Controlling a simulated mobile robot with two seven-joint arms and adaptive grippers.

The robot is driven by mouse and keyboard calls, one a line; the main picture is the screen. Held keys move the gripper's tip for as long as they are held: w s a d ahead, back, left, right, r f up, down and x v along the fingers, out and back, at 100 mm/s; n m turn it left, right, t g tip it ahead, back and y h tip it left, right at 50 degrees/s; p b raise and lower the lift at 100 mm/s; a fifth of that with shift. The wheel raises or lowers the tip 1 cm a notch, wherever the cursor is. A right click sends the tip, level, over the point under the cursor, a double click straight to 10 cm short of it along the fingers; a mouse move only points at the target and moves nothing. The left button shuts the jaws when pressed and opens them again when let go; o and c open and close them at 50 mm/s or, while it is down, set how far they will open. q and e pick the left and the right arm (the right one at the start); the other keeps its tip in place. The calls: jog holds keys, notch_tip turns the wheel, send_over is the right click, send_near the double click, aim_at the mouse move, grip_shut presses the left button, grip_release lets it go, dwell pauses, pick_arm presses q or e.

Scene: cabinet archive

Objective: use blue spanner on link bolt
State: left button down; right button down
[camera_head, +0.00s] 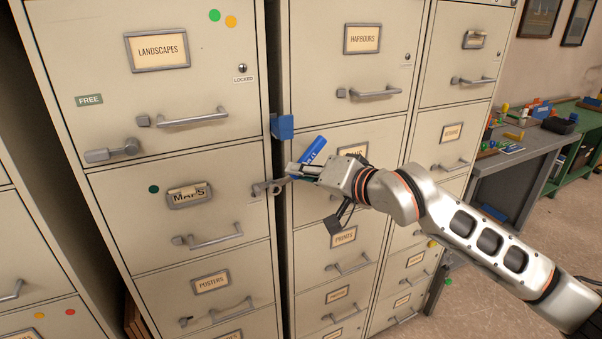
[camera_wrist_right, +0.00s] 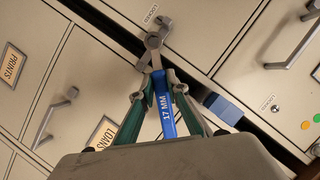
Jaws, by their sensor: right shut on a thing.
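My right gripper (camera_head: 300,174) is shut on the blue spanner (camera_head: 313,151), in front of the narrow gap between two cabinets. In the right wrist view the spanner's blue handle, marked 17 MM (camera_wrist_right: 164,118), lies between the green-sided fingers (camera_wrist_right: 157,100). Its grey open end points away from the gripper. In the head view grey metal fittings (camera_head: 268,187) show at the spanner's end, by the right edge of the MAPS drawer. The link bolt cannot be told clearly from the spanner's head, nor whether they touch. My left gripper is not in view.
A blue block (camera_head: 282,126) bridges the cabinet gap above the gripper; it also shows in the right wrist view (camera_wrist_right: 222,108). Drawer handles (camera_head: 190,119) and a grey bracket (camera_head: 112,150) stick out. A cluttered workbench (camera_head: 530,143) stands at the right, with clear floor before it.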

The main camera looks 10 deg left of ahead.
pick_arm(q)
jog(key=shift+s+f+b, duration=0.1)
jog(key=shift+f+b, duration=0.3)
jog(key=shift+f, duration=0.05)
pick_arm(e)
jog(key=shift+w+a, duration=0.55)
jog(key=shift+w, duration=0.25)
jog(key=shift+w+d+f+m+b, duration=0.1)
jog(key=shift+d+f+m+b, duration=0.1)
jog(key=shift+f+m+b, duration=0.4)
jog(key=shift+w+d+y+b, duration=0.1)
jog(key=shift+d+y+b, duration=0.05)
jog(key=shift+y+b, duration=0.45)
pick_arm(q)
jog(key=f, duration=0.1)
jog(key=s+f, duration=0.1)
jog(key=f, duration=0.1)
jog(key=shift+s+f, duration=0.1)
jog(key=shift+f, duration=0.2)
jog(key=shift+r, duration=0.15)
pick_arm(e)
jog(key=shift+r, duration=0.15)
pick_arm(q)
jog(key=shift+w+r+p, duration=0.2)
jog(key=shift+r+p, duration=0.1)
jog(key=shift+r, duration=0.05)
pick_arm(e)
jog(key=shift+r, duration=0.1)
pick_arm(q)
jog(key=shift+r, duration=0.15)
